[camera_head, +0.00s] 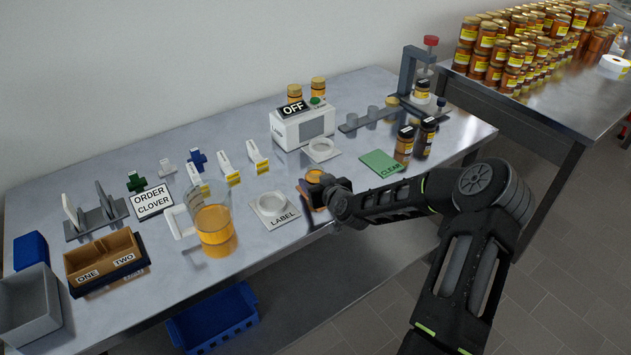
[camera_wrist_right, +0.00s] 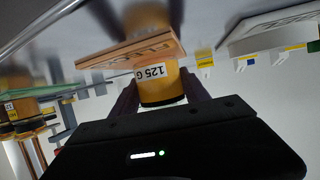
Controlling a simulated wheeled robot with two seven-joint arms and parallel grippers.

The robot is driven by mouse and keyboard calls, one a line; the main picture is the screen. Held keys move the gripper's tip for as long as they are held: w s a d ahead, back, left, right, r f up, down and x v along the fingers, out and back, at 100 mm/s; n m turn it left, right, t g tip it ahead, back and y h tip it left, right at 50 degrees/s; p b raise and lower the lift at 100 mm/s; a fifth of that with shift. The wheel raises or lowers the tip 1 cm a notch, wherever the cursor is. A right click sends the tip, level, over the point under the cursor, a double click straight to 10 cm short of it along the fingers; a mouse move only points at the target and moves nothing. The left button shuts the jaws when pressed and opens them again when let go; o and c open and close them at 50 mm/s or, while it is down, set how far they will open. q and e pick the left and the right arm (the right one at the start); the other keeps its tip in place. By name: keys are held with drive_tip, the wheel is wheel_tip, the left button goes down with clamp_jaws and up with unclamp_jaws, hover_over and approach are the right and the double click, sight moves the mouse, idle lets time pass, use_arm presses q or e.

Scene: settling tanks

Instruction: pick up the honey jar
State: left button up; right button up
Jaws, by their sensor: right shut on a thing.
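A small jar of amber honey (camera_head: 314,176) stands at the table's front edge, on or just above an orange-brown board (camera_head: 304,189) marked FILL. In the right wrist view the jar (camera_wrist_right: 160,92) carries a white 125 G label, and the FILL board (camera_wrist_right: 130,52) lies against its base. My right gripper (camera_head: 326,184) has its fingers on both sides of the jar and is shut on it. Whether the base touches the board is hard to tell. My left gripper is not in view.
A LABEL pad (camera_head: 281,222) and a beaker of honey (camera_head: 214,232) are left of the jar. Many jars (camera_head: 512,50) fill another table.

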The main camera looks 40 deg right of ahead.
sight(315, 169)
clamp_jaws()
drive_tip(key=shift+r, duration=0.2)
wheel_tip(315, 169, up, 9)
drive_tip(key=shift+r+b, duration=0.1)
drive_tip(key=shift+b, duration=0.75)
drive_tip(key=shift+r, duration=0.25)
